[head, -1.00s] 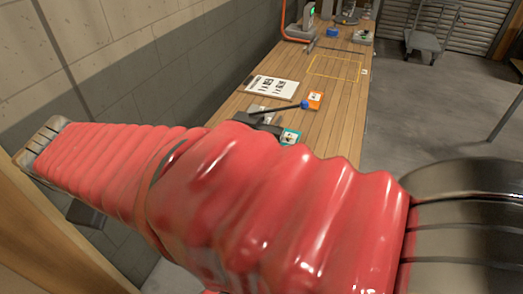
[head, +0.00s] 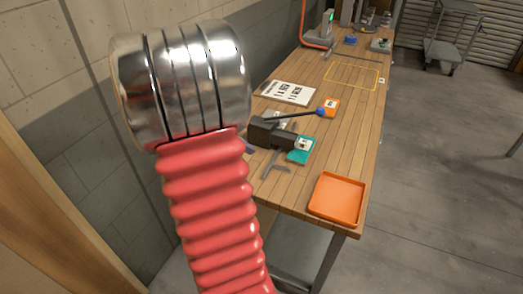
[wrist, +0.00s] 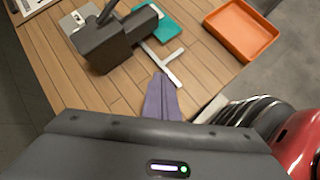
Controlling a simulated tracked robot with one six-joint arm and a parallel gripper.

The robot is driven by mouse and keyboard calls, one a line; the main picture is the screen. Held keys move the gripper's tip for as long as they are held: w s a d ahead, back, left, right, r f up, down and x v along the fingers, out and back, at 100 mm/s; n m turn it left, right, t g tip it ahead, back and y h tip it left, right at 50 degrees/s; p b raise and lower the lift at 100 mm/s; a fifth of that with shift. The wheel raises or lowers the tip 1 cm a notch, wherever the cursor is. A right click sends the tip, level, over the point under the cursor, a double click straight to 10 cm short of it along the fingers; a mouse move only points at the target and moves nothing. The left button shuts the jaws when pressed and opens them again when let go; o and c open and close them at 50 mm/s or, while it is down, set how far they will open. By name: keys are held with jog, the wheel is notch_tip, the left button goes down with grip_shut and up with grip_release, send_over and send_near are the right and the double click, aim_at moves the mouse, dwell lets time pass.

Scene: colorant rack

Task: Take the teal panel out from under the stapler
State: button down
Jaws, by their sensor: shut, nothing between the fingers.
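The teal panel (head: 299,156) lies on the wooden bench, its left part hidden under the dark stapler (head: 266,132). A thin black lever with a blue knob (head: 320,111) reaches right from the stapler. In the wrist view, the teal panel (wrist: 170,30) shows past the right end of the stapler (wrist: 103,48). A grey T-shaped piece (wrist: 163,62) juts from the stapler towards my gripper. My gripper's purple fingers (wrist: 162,82) are shut and empty, pointing at that piece, on the near side of the stapler. I cannot tell their height above the bench.
An orange tray (head: 337,208) stands at the bench's near right corner. An orange panel (head: 332,104), a grey panel (head: 282,117) and a printed sheet (head: 288,93) lie beyond the stapler. A yellow outline (head: 328,75) marks clear bench farther back. A wall runs along the left.

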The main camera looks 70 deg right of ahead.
jog(key=shift+n+g, duration=0.5)
jog(key=s+d, duration=0.1)
jog(key=s+d+f, duration=0.1)
jog(key=s+d, duration=0.1)
jog(key=shift+d+f, duration=0.15)
jog(key=shift+f, duration=0.15)
jog(key=shift+f, duration=0.1)
send_near(286, 161)
jog(key=x, duration=0.5)
jog(key=shift+d+f, duration=0.1)
jog(key=shift+f, duration=0.05)
jog(key=shift+d, duration=0.1)
